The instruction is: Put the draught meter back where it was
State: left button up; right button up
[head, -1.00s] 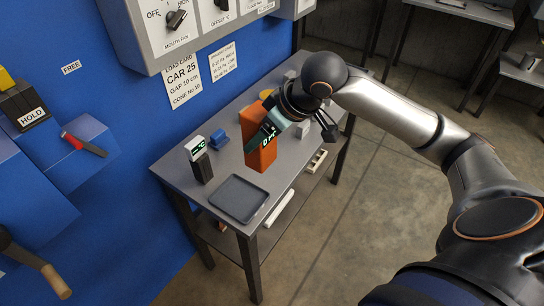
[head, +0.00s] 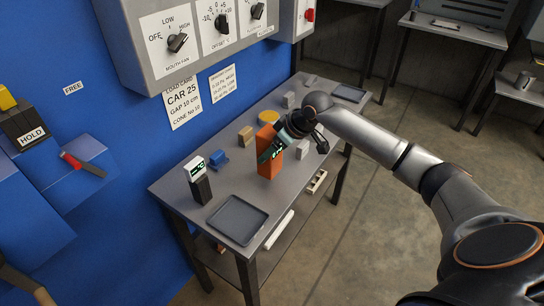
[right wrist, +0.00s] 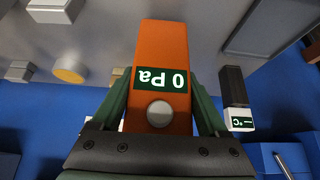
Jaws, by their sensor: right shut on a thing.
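The draught meter is a tall orange box (head: 265,141) with a dark green display. In the right wrist view it (right wrist: 160,45) reads "0 Pa" upside down, above a pale round button. My right gripper (head: 279,150) is shut on it, with green fingers on both sides in the right wrist view (right wrist: 158,110). The meter is roughly upright over the middle of the grey table (head: 213,175). I cannot tell if its base touches the tabletop. My left gripper is not in view.
Beyond are a tan block (head: 245,135), a yellow disc (head: 269,116) and grey blocks (head: 303,148). A blue wall (head: 110,130) runs along the left.

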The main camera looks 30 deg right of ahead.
jog(key=shift+f, duration=1.15)
jog(key=shift+f, duration=0.15)
jog(key=o, duration=1.6)
jog(key=shift+s, duration=0.1)
jog(key=shift+c, duration=0.2)
jog(key=shift+s+r, duration=0.1)
jog(key=shift+r, duration=0.35)
jog(key=v, duration=1.1)
jog(key=shift+d+r, duration=0.1)
jog(key=shift+r, duration=0.05)
